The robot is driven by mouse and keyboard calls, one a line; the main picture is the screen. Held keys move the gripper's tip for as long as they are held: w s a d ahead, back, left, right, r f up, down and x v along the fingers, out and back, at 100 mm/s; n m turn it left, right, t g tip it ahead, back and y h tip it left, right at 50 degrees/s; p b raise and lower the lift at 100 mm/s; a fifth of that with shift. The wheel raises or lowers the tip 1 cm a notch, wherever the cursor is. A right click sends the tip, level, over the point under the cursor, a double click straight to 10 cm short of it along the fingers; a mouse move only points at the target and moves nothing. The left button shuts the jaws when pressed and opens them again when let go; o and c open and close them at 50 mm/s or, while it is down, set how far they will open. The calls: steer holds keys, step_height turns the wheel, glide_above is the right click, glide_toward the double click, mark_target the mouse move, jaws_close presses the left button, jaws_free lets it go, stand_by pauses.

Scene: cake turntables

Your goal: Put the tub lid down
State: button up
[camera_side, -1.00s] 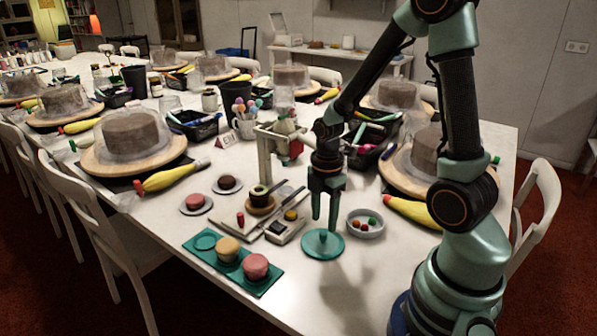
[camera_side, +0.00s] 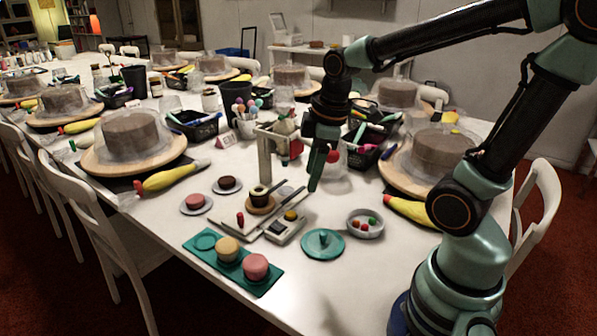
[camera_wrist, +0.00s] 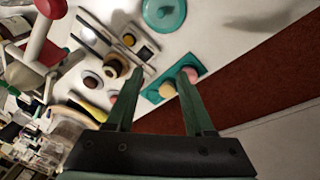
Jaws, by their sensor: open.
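The tub lid (camera_side: 322,244) is a round teal disc with a small knob. It lies flat on the white table, just left of the small bowl. It also shows at the top of the wrist view (camera_wrist: 165,14). My gripper (camera_side: 315,186) is raised above the table, behind and apart from the lid. In the wrist view my gripper (camera_wrist: 158,85) has its two fingers spread with nothing between them. I cannot tell whether a tub stands near the lid.
A bowl of coloured balls (camera_side: 365,224) is right of the lid. A scale (camera_side: 287,228) and a teal tray (camera_side: 232,262) with round cakes are to its left. A stand with a red part (camera_side: 265,155) is close to my gripper. The table in front of the lid is clear.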

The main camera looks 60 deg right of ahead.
steer(key=s+a+r+m+t, duration=0.1)
steer(key=a+r+m+t, duration=0.1)
steer(key=a+r+m, duration=0.2)
steer(key=shift+s+a+r+m+t, duration=0.3)
steer(key=shift+a+m+t, duration=0.1)
steer(key=shift+m, duration=1.3)
